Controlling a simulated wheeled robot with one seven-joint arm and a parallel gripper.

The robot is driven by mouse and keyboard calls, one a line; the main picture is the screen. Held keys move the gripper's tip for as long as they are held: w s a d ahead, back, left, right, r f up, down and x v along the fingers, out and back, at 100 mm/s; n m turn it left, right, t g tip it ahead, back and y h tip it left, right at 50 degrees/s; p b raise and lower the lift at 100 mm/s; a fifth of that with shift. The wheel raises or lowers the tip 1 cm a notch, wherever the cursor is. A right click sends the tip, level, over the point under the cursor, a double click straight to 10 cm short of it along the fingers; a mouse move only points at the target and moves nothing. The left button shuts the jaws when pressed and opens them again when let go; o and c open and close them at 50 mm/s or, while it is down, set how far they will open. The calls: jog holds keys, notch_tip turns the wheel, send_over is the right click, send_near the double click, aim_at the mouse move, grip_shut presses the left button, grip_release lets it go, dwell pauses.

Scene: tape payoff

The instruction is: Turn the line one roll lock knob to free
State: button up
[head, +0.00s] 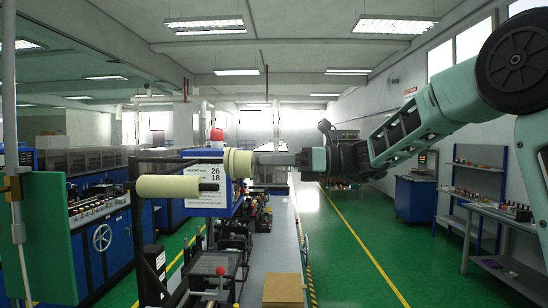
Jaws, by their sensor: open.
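My gripper (264,158) reaches in from the right, pointing left, its fingertips at the right end of a short cream roll (238,163). The jaws are open. Whether they touch the roll's end or surround a knob there is too small to tell, and any knob there is hidden by the fingers. A longer cream roll (168,188) lies level further left on a dark frame. A small black end piece (209,187) sits at its right end. No label shows which roll is line one, and I cannot tell the lock position.
A cardboard box (283,290) sits low in front. A green panel (35,240) stands at left. The green floor (350,250) is clear at right.

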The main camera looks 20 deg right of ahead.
grip_shut()
jog(key=shift+f+n+b, duration=0.1)
jog(key=shift+n+b, duration=0.2)
jog(key=shift+b, duration=0.2)
jog(key=n+b, duration=1.7)
jog(key=b, duration=0.5)
jog(key=shift+b, duration=0.35)
